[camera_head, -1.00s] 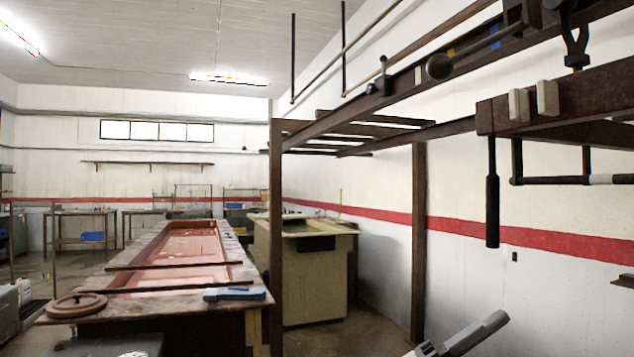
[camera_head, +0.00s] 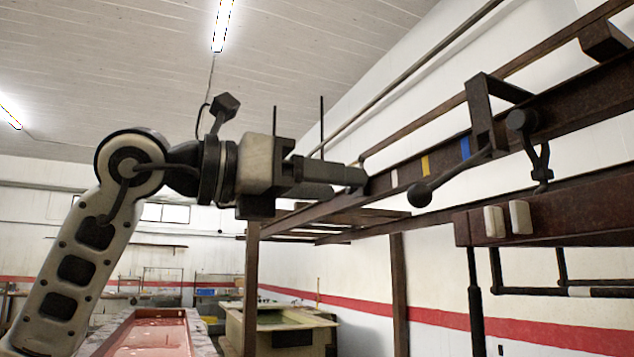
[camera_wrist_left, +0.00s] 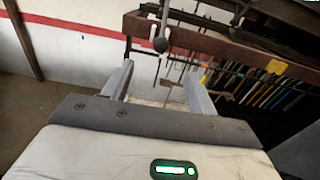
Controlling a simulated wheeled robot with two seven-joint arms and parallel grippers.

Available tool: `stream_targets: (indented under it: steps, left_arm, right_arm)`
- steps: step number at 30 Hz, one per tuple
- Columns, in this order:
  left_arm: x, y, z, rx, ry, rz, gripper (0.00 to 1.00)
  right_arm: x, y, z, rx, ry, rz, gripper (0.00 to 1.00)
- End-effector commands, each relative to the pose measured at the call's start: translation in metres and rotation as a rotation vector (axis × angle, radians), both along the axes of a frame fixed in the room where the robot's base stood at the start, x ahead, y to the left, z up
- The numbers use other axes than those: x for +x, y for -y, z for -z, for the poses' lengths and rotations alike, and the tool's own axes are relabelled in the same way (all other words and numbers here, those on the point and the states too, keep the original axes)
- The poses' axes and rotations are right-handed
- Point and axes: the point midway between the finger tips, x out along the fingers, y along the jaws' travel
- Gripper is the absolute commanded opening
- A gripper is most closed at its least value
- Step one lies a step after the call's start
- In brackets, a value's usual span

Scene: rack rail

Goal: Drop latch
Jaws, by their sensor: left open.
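A dark lever with a round ball end (camera_head: 420,195) hangs at the overhead brown rail (camera_head: 560,110) in the head view; it looks like the latch. The ball (camera_wrist_left: 160,45) also shows in the left wrist view, beyond the gap between my fingers. My left gripper (camera_head: 362,178) is raised, pointing right, to the left of the ball and apart from it. In the left wrist view its two grey fingers (camera_wrist_left: 158,80) are spread with nothing between them. My right gripper is not in view.
White, yellow (camera_head: 425,165) and blue marks sit along the rail. A lower beam (camera_head: 560,215) with two pale blocks is at right, with a dark hanging handle (camera_head: 476,310). A brown post (camera_head: 399,290) supports the frame. A hook (camera_head: 540,160) hangs right of the ball.

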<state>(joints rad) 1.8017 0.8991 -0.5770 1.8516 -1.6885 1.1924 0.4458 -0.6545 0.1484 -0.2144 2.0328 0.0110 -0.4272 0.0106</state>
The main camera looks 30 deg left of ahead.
Motion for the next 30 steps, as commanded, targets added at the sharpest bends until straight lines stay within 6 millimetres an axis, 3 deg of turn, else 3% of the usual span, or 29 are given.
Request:
stream_targets:
  steps: [21,30]
  left_arm:
    - [0.085,0.068,0.000,-0.001,-0.003,0.009,0.58]
    - [0.104,0.083,0.001,0.000,-0.001,0.008,0.58]
  right_arm:
    - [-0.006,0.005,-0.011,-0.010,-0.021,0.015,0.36]
    - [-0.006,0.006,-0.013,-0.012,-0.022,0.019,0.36]
